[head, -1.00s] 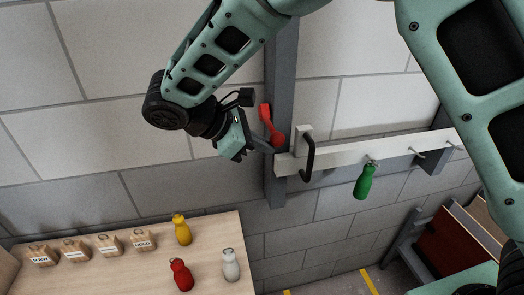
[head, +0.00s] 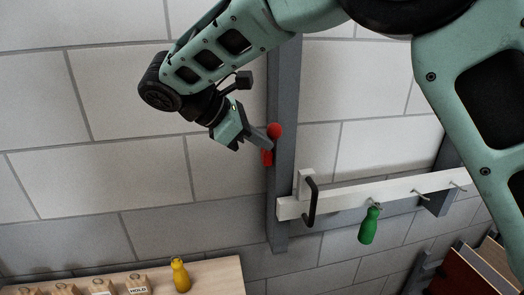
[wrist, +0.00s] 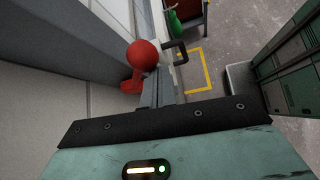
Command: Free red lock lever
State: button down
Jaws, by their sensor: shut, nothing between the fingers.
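The red lock lever (head: 274,131) is on the grey post, just above the left end of the white batten (head: 345,198). Its round knob points up, with the red block end (head: 267,158) below. My gripper (head: 268,144) is shut and empty. Its fingertips lie close against the lever between knob and block; whether they touch cannot be told. In the wrist view the red knob (wrist: 142,55) stands just beyond and left of the shut fingers (wrist: 158,92). The batten carries a black handle (head: 312,203), and a green bottle (head: 368,225) hangs from a peg.
The grey post (head: 284,95) stands against a block wall. Below left, a wooden table (head: 222,274) bears a yellow bottle (head: 180,275) and several labelled blocks. Dark red panels (head: 470,272) stand at lower right. The wall left of the post is clear.

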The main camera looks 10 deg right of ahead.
jog(key=shift+w+r, duration=0.45)
jog(key=shift+r, duration=0.2)
notch_tip(320, 180, down, 3)
jog(key=s+a, duration=0.2)
jog(key=s, duration=0.1)
jog(key=w+a+r, duration=0.4)
jog(key=a, duration=0.3)
jog(key=shift+w, duration=0.35)
jog(key=shift+a, duration=0.1)
jog(key=shift+s, duration=0.1)
